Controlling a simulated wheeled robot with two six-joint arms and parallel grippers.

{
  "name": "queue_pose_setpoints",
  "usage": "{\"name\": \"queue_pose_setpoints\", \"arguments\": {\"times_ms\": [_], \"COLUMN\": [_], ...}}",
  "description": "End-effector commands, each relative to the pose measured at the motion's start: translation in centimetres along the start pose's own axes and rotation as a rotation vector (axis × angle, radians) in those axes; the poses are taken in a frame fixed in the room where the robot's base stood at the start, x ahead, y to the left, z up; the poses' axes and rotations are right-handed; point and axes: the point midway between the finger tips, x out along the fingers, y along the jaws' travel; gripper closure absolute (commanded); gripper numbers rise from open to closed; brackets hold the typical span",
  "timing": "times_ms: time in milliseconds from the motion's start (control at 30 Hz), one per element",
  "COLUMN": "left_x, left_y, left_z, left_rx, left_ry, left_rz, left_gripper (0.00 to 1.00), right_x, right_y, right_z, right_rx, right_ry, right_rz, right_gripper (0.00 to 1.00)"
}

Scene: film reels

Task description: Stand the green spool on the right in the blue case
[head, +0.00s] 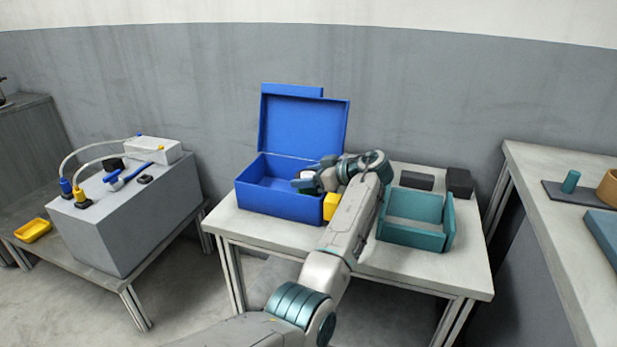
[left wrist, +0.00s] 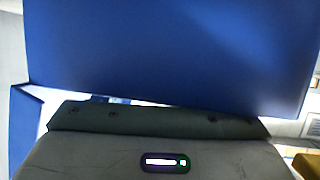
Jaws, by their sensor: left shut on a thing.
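The blue case (head: 277,211) stands open on the middle table with its lid (head: 303,125) raised at the back. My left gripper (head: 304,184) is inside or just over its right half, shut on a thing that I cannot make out. I see no green spool clearly; one in the jaws would be hidden by the gripper. The left wrist view shows a large blue panel, likely the lid (left wrist: 175,50), beyond my gripper's housing; the fingertips do not show there. My right gripper is not in view.
A yellow block (head: 331,206) is by the case's right front corner. A teal open box (head: 413,237) and dark blocks (head: 459,182) are to the right. A green cylinder (head: 571,181) stands on the right-hand table. A grey machine (head: 125,225) is at left.

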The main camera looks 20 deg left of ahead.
Motion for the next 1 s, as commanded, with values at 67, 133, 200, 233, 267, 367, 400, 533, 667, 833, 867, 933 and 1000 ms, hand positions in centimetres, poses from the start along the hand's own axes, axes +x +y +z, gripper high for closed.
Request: {"name": "queue_pose_setpoints", "arguments": {"times_ms": [67, 133, 200, 233, 267, 367, 400, 533, 667, 833, 867, 933, 1000], "left_x": [0.2, 0.2, 0.2, 0.2, 0.2, 0.3, 0.3, 0.1, -0.2, -3.9, -4.6, -6.5, -7.2], "left_y": [-0.1, -0.1, -0.1, -0.2, -0.2, -0.2, -0.2, -0.2, -0.2, -0.1, 0.0, 0.0, 0.0], "left_z": [0.6, 0.7, 0.8, 0.8, 0.8, 0.9, 0.9, 0.6, -0.3, -0.3, -0.4, -0.4, -1.2], "left_rx": [0.009, 0.010, 0.011, 0.012, 0.012, 0.013, 0.014, 0.015, 0.014, 0.011, 0.011, 0.010, 0.011], "left_ry": [-0.004, -0.005, -0.006, -0.006, -0.006, -0.007, -0.007, -0.007, -0.007, -0.008, -0.007, -0.007, -0.007], "left_rz": [-0.005, -0.005, -0.006, -0.006, -0.006, -0.006, -0.007, -0.007, -0.007, -0.001, -0.001, 0.000, -0.002], "left_gripper": [0.30, 0.16, 0.14, 0.14, 0.14, 0.14, 0.14, 0.14, 0.14, 0.14, 0.14, 0.14, 0.14], "right_x": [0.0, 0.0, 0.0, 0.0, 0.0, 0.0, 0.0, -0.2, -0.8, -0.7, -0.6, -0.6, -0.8], "right_y": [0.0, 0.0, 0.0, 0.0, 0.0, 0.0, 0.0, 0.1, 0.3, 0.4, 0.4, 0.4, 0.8], "right_z": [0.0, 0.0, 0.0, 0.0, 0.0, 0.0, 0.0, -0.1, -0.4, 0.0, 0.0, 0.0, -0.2], "right_rx": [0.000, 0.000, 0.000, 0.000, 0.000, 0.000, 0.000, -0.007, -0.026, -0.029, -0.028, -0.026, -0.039], "right_ry": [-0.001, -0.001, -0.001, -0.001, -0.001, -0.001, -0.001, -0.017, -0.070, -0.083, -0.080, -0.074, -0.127], "right_rz": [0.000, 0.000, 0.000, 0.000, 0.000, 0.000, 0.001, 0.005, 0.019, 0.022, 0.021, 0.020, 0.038], "right_gripper": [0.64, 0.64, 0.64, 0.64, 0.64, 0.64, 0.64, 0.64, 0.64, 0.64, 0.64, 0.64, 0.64]}}
